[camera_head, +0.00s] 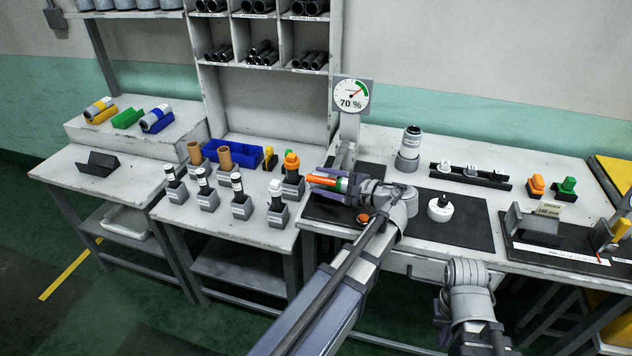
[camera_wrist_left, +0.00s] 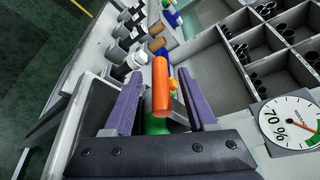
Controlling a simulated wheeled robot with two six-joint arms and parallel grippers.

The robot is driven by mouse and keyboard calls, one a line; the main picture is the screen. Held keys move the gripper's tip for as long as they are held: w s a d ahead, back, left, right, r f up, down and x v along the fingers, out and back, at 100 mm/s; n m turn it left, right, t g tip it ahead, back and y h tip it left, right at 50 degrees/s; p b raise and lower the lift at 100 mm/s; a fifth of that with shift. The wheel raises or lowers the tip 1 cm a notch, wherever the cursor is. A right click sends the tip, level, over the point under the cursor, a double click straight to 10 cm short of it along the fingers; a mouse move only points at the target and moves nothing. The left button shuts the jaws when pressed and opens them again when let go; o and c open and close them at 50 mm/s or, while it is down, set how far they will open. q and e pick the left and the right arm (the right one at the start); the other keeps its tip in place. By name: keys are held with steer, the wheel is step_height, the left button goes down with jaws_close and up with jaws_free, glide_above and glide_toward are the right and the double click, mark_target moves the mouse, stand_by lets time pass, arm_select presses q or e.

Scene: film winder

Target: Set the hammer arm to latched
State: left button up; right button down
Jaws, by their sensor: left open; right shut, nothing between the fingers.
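In the head view my left gripper (camera_head: 318,186) reaches left over the dark mat in front of the gauge post. Its purple fingers are apart, one on each side of an orange bar (camera_head: 325,181) with a green part. In the left wrist view the orange bar (camera_wrist_left: 161,88) lies between the open left fingers (camera_wrist_left: 160,98), with gaps on both sides. I cannot tell for certain whether this bar is the hammer arm; its mount is hidden by my gripper.
A gauge (camera_head: 351,95) reading 70 % stands behind my left gripper. Several small posts in grey holders stand to its left, near a blue bin (camera_head: 233,152). A white round knob (camera_head: 440,207) sits on the dark mat (camera_head: 465,225) to the right.

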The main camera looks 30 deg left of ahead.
arm_select(q)
steer(key=shift+x, duration=1.5)
jaws_close()
stand_by(0.4)
